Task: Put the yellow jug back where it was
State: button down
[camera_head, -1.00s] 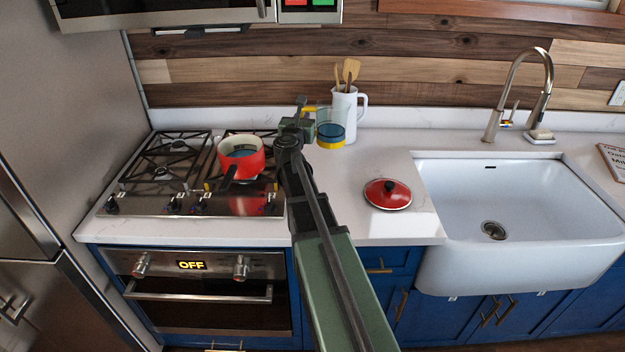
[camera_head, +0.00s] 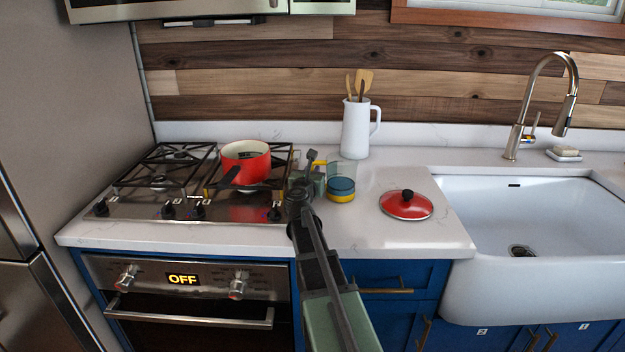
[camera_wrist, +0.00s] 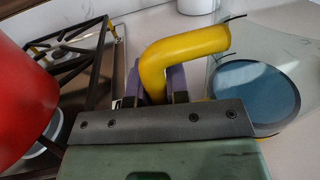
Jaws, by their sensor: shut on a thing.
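The yellow jug (camera_head: 341,186) is a clear vessel with a yellow base and handle and blue contents. It is upright over the counter between the stove and the red lid; I cannot tell whether its base touches the counter. My gripper (camera_head: 312,182) is at its left side, shut on the handle. In the wrist view, the yellow handle (camera_wrist: 190,52) sits between the purple finger pads of my gripper (camera_wrist: 160,88). The clear body with a blue disc of contents (camera_wrist: 258,92) shows to the right. The gripper partly hides the handle in the head view.
A red pot (camera_head: 246,162) stands on the stove (camera_head: 150,205) just left of my gripper. A white pitcher with wooden utensils (camera_head: 357,130) is behind the jug. A red lid (camera_head: 406,206) lies to its right, before the sink (camera_head: 550,210). The counter front is clear.

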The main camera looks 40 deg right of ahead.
jog(key=shift+f, duration=0.2)
jog(key=c, duration=1.1)
grip_release()
jog(key=shift+r, duration=0.1)
jog(key=shift+r, duration=0.25)
jog(key=v, duration=1.2)
jog(key=shift+f, duration=0.15)
